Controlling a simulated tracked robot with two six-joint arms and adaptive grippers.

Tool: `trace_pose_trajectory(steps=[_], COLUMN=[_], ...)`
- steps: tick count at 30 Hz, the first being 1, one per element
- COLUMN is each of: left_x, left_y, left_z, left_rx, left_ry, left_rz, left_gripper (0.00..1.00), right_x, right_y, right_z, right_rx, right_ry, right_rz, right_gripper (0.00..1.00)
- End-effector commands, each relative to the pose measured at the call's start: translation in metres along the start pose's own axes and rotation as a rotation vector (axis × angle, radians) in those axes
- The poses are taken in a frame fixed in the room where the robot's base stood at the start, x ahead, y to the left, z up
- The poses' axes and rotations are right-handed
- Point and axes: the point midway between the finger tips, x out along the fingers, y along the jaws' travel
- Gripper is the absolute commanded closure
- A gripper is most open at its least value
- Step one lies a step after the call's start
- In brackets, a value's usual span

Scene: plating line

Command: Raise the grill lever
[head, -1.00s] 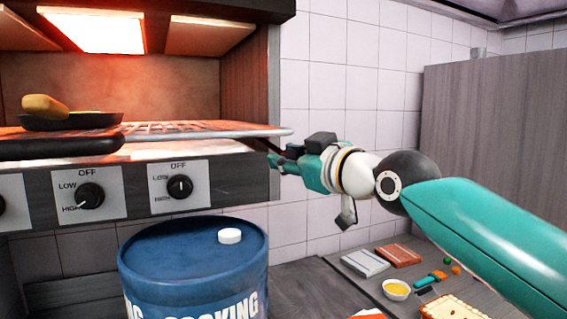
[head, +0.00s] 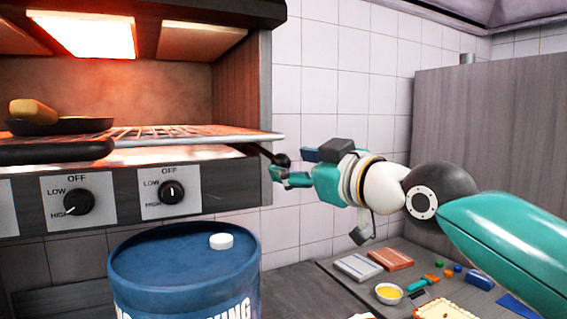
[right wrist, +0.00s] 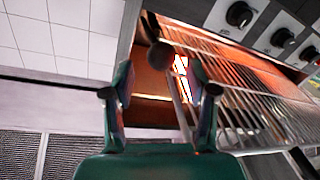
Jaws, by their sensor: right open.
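The grill lever is a thin dark rod with a round black knob (head: 281,159), coming out at the right side of the grill (head: 258,190) just below the rack's end. My right gripper (head: 289,167) is open beside the knob, its fingers pointing left towards the grill. In the right wrist view the dark knob (right wrist: 160,55) shows in the gap between the two spread fingertips (right wrist: 161,75), slightly beyond them. I cannot tell whether a finger touches it. My left gripper is out of view.
A wire rack (head: 190,132) holds a black pan (head: 60,126) with a bread-like piece of food. A blue drum (head: 185,265) with a white puck (head: 221,241) stands below.

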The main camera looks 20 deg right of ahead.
Motion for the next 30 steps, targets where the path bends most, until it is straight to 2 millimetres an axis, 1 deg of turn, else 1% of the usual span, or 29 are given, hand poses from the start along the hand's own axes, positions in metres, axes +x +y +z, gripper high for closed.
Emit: trace_pose_trajectory(steps=[1, 3, 6, 10, 15, 23, 24, 26, 27, 29, 30], left_x=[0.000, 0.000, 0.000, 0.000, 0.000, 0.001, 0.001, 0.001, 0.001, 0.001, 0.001], left_y=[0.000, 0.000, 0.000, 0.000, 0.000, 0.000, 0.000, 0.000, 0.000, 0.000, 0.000], left_z=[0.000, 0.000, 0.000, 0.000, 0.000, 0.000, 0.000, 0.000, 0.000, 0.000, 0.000], left_rx=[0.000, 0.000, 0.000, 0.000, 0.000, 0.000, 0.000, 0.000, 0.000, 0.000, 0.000], left_ry=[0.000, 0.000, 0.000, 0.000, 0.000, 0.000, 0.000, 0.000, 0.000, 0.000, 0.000], left_rz=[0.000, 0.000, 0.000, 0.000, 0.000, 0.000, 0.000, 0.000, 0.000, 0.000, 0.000], left_gripper=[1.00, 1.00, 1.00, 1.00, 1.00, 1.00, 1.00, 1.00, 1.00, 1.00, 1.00], right_x=[-0.013, -0.027, -0.046, -0.064, -0.074, -0.075, -0.075, -0.072, -0.067, -0.054, -0.042], right_y=[0.001, 0.000, 0.000, 0.000, 0.000, 0.000, 0.000, -0.002, -0.006, -0.015, -0.024], right_z=[-0.001, -0.001, -0.001, -0.001, 0.000, 0.000, 0.001, 0.003, 0.007, 0.019, 0.031], right_rx=[0.000, 0.001, 0.000, 0.000, 0.000, 0.000, 0.000, 0.002, 0.004, 0.011, 0.019], right_ry=[0.004, 0.004, 0.003, 0.003, 0.001, 0.001, 0.000, -0.005, -0.014, -0.037, -0.062], right_rz=[0.001, 0.001, 0.001, 0.001, 0.000, 0.000, 0.000, -0.004, -0.010, -0.027, -0.044], right_gripper=[0.43, 0.43, 0.43, 0.43, 0.43, 0.43, 0.49, 0.59, 0.66, 0.76, 0.83])
